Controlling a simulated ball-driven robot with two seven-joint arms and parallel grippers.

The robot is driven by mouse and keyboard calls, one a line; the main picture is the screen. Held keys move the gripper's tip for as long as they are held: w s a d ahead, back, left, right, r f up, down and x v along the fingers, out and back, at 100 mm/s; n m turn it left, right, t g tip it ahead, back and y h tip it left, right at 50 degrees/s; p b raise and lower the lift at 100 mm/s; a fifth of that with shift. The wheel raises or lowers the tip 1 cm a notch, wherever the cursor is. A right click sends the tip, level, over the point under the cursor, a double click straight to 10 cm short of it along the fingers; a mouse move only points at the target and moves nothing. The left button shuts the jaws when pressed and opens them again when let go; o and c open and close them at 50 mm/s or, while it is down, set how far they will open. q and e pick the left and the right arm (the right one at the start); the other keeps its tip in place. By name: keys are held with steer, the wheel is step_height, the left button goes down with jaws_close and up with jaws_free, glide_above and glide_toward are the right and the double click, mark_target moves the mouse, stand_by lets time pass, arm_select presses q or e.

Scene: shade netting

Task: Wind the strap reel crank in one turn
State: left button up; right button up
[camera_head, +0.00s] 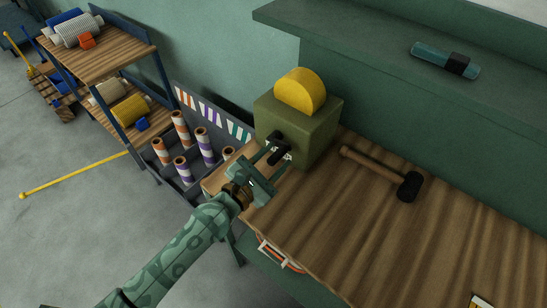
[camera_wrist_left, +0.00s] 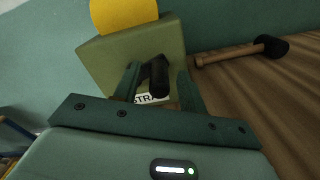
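The strap reel is an olive-green box (camera_head: 312,130) with a yellow disc (camera_head: 303,90) rising from its top, standing on the wooden bench. Its black crank (camera_head: 276,138) is on the front face. My left gripper (camera_head: 276,159) is at that face, coming from the front left. In the left wrist view the black crank handle (camera_wrist_left: 157,78) lies between my two green fingers, with gaps visible beside it, so the gripper is open around it. A white label (camera_wrist_left: 150,99) reading "STRA" is partly hidden behind the handle. My right gripper is not in view.
A mallet (camera_head: 385,174) lies on the wooden bench (camera_head: 400,235) right of the box. A teal cylinder with a black band (camera_head: 445,60) lies on the shelf above. Striped rolls (camera_head: 203,146) stand in a rack to the left. The bench's front right is mostly clear.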

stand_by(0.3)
arm_select(q)
steer(key=b+v, duration=0.2)
steer(key=v, duration=1.4)
steer(key=shift+s+b, duration=0.2)
steer(key=shift+b, duration=0.1)
steer(key=shift+a, duration=0.15)
